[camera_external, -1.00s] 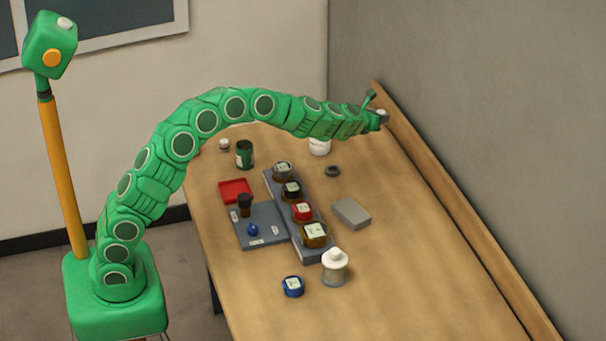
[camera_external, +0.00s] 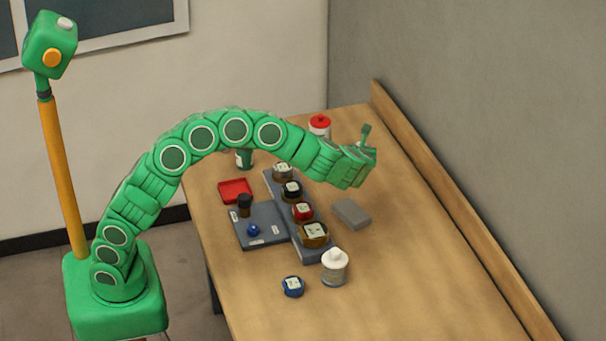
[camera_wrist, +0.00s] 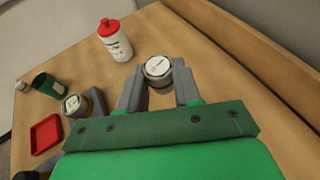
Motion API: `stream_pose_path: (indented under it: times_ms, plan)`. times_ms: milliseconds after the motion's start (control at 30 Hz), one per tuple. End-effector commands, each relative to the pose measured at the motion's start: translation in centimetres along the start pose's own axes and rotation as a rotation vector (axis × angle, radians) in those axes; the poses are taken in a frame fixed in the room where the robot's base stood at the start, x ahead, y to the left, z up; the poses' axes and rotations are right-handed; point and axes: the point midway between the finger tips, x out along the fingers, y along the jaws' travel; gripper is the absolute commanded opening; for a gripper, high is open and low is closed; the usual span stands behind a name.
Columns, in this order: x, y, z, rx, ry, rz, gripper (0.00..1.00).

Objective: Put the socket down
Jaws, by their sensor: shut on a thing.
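My gripper (camera_wrist: 158,76) is shut on a short round metal piece with a white label on top, the socket (camera_wrist: 158,66). Its two grey fingers stand on either side of it in the wrist view. In the external view my gripper (camera_external: 358,166) is over the right-hand part of the table, beyond the row of jars, and its green body hides the socket and fingertips. How high the socket is above the table I cannot tell.
A red-capped white bottle (camera_external: 320,125) stands behind the arm. A grey rack (camera_external: 309,255) holds several jars, beside a labelled grey board (camera_external: 262,236) and red tray (camera_external: 236,184). A grey block (camera_external: 351,213) and white-topped bottle (camera_external: 335,268) stand nearby. The right front is clear.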

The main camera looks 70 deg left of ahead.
Motion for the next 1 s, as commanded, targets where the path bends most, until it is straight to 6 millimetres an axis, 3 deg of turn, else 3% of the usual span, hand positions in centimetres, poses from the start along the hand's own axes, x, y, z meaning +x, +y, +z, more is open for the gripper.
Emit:
stream_pose_path:
  times_ms: [267,600,833,1000]
  plan:
    - [-2.5,1.2,-0.8,-0.023,0.000,0.056,0.00]
    - [-0.7,1.1,-4.3,-0.023,-0.003,0.054,0.00]
    - [0.1,0.8,-5.3,-0.023,-0.002,0.057,0.00]
    - [1.1,-0.6,-5.6,-0.025,-0.004,0.055,0.00]
